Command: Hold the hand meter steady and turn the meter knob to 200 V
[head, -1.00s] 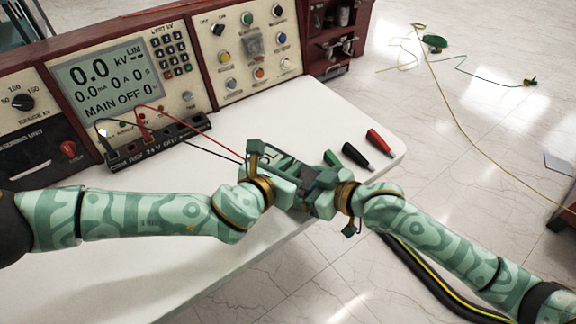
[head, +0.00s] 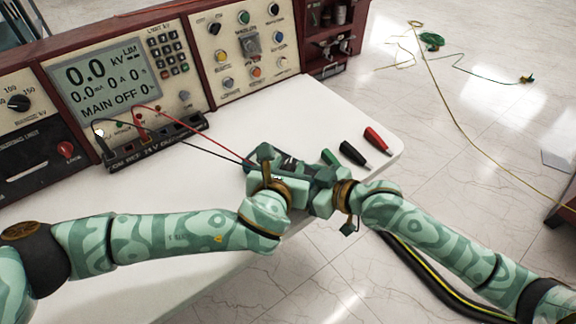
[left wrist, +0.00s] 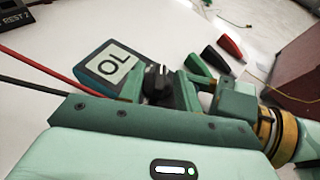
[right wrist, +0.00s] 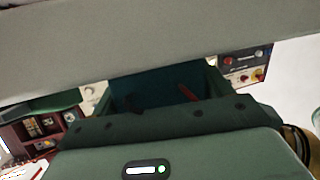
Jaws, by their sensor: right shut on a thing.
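The hand meter (left wrist: 104,66) lies between my two grippers at the table's front edge; its teal case and display reading "OL" show in the left wrist view. Its black knob (left wrist: 160,86) has a pale pointer mark. My left gripper (head: 282,178) is over the meter face, its fingers (left wrist: 165,88) apart on either side of the knob; I cannot tell whether they touch it. My right gripper (head: 318,186) is shut on the meter from the right. In the right wrist view the dark teal meter body (right wrist: 155,88) fills the space between the fingers.
Red and black leads run from the console's (head: 105,80) terminal strip (head: 155,142) to the meter. A black clip (head: 353,153) and a red clip (head: 377,140) lie on the white table (head: 330,110) beyond my right gripper. A green-yellow cable lies on the floor.

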